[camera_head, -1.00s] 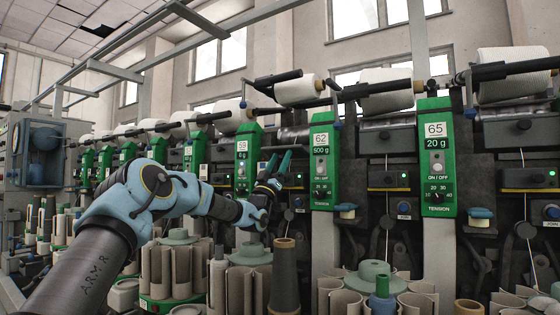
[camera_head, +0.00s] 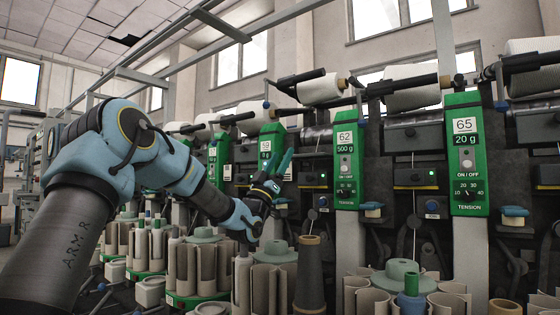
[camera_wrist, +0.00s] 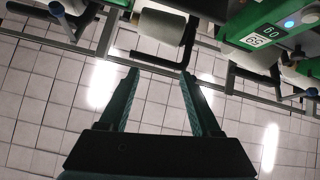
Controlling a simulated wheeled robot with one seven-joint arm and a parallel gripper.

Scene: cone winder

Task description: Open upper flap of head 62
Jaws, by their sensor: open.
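The green panel of head 62 (camera_head: 346,160) stands upright right of centre in the head view, its display reading 500 g. I cannot tell which part is the upper flap, and no flap looks clearly open. My gripper (camera_head: 281,158) is open and empty, its fingers pointing up left of the head 62 panel and overlapping the panel of head 59 (camera_head: 270,145). In the wrist view my gripper (camera_wrist: 158,80) has nothing between its spread fingers.
The head 65 panel (camera_head: 466,150) stands to the right. White yarn packages (camera_head: 320,88) sit above the heads on dark arms. Grey tubes (camera_head: 272,288) and a brown cone (camera_head: 310,270) stand below my gripper. The wrist view shows floor tiles (camera_wrist: 35,85) and another panel (camera_wrist: 262,38).

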